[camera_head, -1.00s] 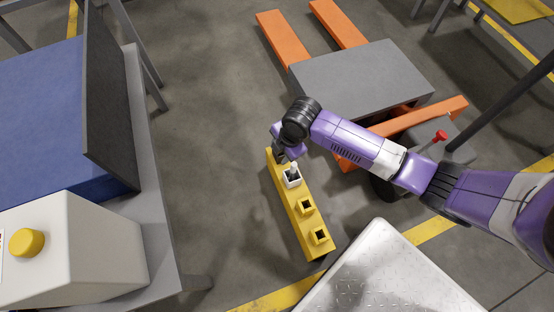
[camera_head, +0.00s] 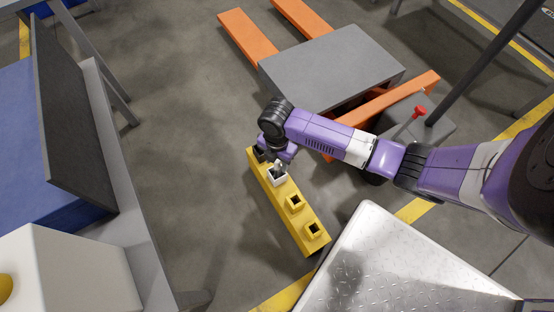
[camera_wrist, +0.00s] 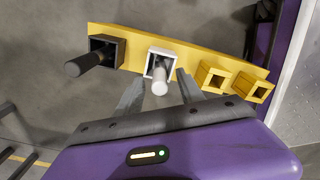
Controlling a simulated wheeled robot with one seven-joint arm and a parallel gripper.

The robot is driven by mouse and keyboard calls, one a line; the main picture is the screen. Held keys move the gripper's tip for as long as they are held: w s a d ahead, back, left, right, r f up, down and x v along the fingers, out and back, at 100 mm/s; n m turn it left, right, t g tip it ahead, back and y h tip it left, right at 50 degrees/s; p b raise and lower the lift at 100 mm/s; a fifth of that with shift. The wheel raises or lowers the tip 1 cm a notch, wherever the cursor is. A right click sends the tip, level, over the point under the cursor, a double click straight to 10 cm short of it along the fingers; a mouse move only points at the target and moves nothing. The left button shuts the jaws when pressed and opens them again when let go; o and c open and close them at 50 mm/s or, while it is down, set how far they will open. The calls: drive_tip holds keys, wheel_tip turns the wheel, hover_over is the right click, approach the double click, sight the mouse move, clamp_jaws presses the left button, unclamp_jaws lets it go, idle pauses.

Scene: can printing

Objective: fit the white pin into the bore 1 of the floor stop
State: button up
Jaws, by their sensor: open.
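The floor stop is a yellow bar (camera_head: 306,241) on the floor with a row of square bores, one black-rimmed, one white-rimmed and two yellow. The white pin (camera_wrist: 159,81) stands in the white-rimmed bore (camera_wrist: 149,62); how deep it sits I cannot tell. A black pin (camera_wrist: 84,64) stands in the black-rimmed bore (camera_wrist: 118,50). My gripper (camera_wrist: 158,86) is open, with one finger on each side of the white pin and visible gaps between. In the head view my gripper (camera_head: 278,160) is low over the bar, hiding part of the pin.
The two yellow bores (camera_head: 295,203) look empty. A pallet jack with orange forks (camera_head: 249,38) and a grey block (camera_head: 332,66) stands behind. A metal tread plate (camera_head: 385,275) is at the lower right.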

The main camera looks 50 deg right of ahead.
sight(277, 169)
wheel_tip(277, 169, down, 3)
drive_tip(key=shift+b, duration=0.5)
drive_tip(key=shift+r, duration=0.1)
drive_tip(key=shift+d, duration=0.1)
clamp_jaws()
idle(0.8)
